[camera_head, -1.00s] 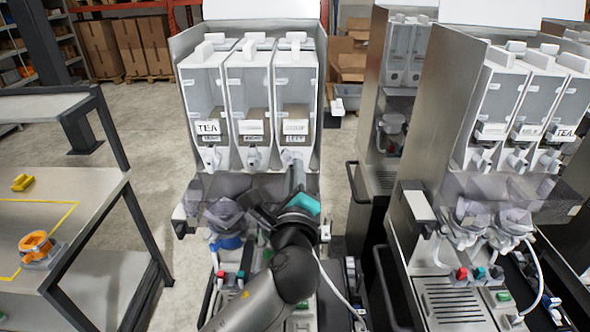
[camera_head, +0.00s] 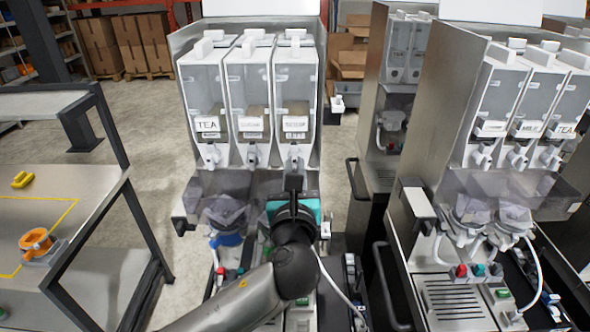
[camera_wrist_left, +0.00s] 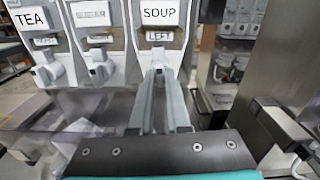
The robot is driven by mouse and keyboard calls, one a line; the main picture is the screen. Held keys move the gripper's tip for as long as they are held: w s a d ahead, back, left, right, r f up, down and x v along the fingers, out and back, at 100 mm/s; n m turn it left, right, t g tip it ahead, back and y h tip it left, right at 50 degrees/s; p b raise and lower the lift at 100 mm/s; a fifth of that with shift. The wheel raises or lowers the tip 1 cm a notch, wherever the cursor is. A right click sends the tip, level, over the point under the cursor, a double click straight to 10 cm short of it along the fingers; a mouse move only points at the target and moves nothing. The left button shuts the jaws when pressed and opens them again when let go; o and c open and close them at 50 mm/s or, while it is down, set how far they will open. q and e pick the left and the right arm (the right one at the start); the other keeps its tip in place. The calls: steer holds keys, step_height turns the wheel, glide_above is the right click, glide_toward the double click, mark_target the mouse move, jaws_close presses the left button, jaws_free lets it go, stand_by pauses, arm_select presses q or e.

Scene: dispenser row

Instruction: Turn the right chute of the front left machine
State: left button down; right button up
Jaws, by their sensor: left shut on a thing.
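The front left machine (camera_head: 182,110) holds three clear canisters side by side, each with a white chute at its base. The left canister is labelled TEA. The right canister (camera_head: 297,85) reads SOUP, with a LEFT label below it, in the left wrist view (camera_wrist_left: 159,20). My left gripper (camera_head: 294,178) reaches up from below to the right chute (camera_head: 294,157). In the left wrist view, its two pale fingers (camera_wrist_left: 158,80) are shut on the right chute (camera_wrist_left: 153,62), and they hide part of it. The middle chute (camera_wrist_left: 101,72) is free beside it. My right gripper is not in view.
A second dispenser machine (camera_head: 432,120) stands close on the right, with another behind it. A metal table (camera_head: 95,200) with an orange part (camera_head: 36,241) is on the left. Clear floor lies between table and machine.

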arm_select(q)
steer(key=shift+m, duration=0.5)
steer(key=c, duration=0.9)
jaws_free()
steer(key=shift+s, duration=0.1)
steer(key=s+b, duration=0.2)
steer(key=s, duration=1.3)
